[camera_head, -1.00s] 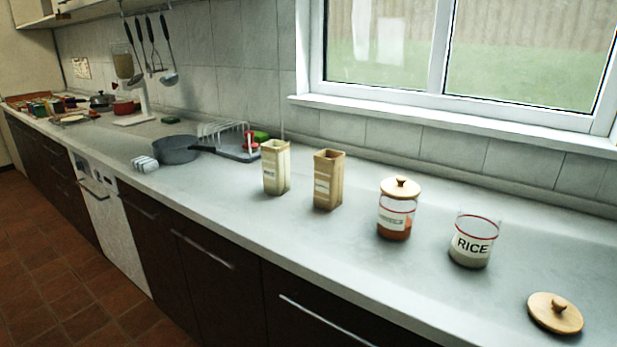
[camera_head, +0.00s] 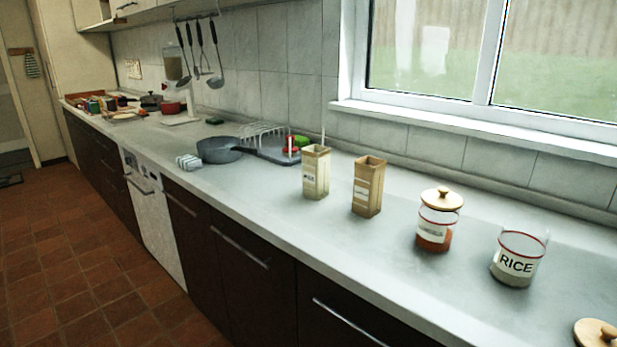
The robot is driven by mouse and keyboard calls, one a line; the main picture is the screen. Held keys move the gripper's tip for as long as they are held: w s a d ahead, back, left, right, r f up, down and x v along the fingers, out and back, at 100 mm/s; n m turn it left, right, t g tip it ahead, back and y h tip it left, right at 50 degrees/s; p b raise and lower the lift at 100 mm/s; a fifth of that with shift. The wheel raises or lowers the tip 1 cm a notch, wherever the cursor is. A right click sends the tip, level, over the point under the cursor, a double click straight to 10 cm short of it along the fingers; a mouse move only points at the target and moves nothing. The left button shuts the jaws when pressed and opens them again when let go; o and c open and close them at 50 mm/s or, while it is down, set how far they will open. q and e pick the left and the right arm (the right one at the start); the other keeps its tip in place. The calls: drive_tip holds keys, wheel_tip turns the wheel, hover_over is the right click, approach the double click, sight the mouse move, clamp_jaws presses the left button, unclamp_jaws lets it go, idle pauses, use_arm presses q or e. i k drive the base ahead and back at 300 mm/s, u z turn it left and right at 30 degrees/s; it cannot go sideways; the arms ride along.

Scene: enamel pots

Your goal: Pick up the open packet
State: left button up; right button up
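Two tall packets stand upright on the worktop, slightly apart. The left packet (camera_head: 316,174) is pale cream with a small label, and its top looks open. The right packet (camera_head: 368,188) is brown with a pale label, and its top is also open with a dark inside. I cannot tell which of them the task names. Neither of my grippers is in view.
Right of the packets stand a lidded jar (camera_head: 437,220) and an open RICE jar (camera_head: 517,260), with a wooden lid (camera_head: 597,335) beyond. Left of them are a grey pan (camera_head: 220,151) and a dish rack (camera_head: 262,139). The worktop (camera_head: 300,230) before the packets is clear.

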sight(315, 157)
drive_tip(key=u, duration=0.3)
drive_tip(key=k, duration=0.45)
drive_tip(key=u, duration=1.35)
drive_tip(key=i, duration=1.4)
drive_tip(key=z, duration=1)
drive_tip(key=i, duration=0.9)
drive_tip(key=z, duration=0.95)
